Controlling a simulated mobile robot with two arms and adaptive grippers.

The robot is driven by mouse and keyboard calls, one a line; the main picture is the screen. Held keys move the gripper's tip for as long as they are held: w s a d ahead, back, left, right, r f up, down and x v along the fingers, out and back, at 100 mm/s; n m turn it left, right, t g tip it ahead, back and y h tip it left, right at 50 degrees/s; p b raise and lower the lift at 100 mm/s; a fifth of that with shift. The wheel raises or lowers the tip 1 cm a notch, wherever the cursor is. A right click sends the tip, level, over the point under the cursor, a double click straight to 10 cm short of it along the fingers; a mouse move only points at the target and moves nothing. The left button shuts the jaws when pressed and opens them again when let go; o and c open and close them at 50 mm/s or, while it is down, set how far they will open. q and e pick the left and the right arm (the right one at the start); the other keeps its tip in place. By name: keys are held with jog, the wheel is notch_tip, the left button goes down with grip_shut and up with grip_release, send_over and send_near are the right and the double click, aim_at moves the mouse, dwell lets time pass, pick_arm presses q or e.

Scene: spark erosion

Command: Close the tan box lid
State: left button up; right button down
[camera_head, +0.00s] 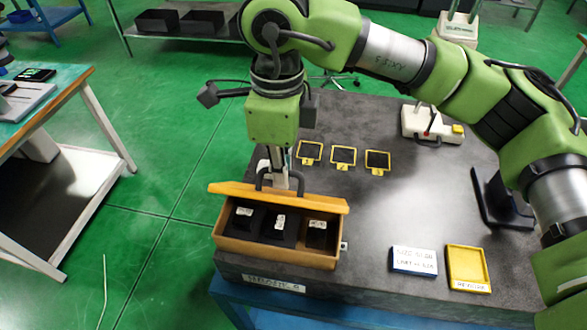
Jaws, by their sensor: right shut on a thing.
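The tan box (228,242) stands at the front left corner of the dark table, with several black labelled items inside. Its lid (318,202) is open and shows as a tan strip along the box's far side, seen nearly edge-on. A dark handle (262,177) rises behind the lid. My right gripper (279,178) points down behind the lid and is shut at the handle. The lid partly hides the fingertips, so the exact contact is hard to see. My left gripper is not in view.
Several yellow-framed black pads, such as the middle one (343,156), lie behind the box. A blue-edged white label block (413,260) and a yellow tray (467,250) lie to its right. A white device (432,124) stands at the back. The table's middle is clear.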

aim_at(276, 195)
jog(key=shift+s, duration=0.2)
jog(key=shift+s+a+f+b, duration=0.1)
jog(key=shift+s+f+b, duration=0.1)
jog(key=shift+s+b, duration=0.2)
jog(key=shift+s+a+f+b, duration=0.15)
jog(key=shift+s+b, duration=0.1)
jog(key=shift+s, duration=0.25)
jog(key=shift+s+f+b, duration=0.45)
jog(key=shift+s+b, duration=0.1)
jog(key=shift+b, duration=0.05)
jog(key=shift+s+a, duration=0.15)
jog(key=shift+s, duration=0.15)
jog(key=shift+f, duration=0.15)
jog(key=shift+s+a+f+b, duration=0.15)
jog(key=shift+s+f+b, duration=0.55)
jog(key=shift+b, duration=0.35)
jog(key=shift+r, duration=0.1)
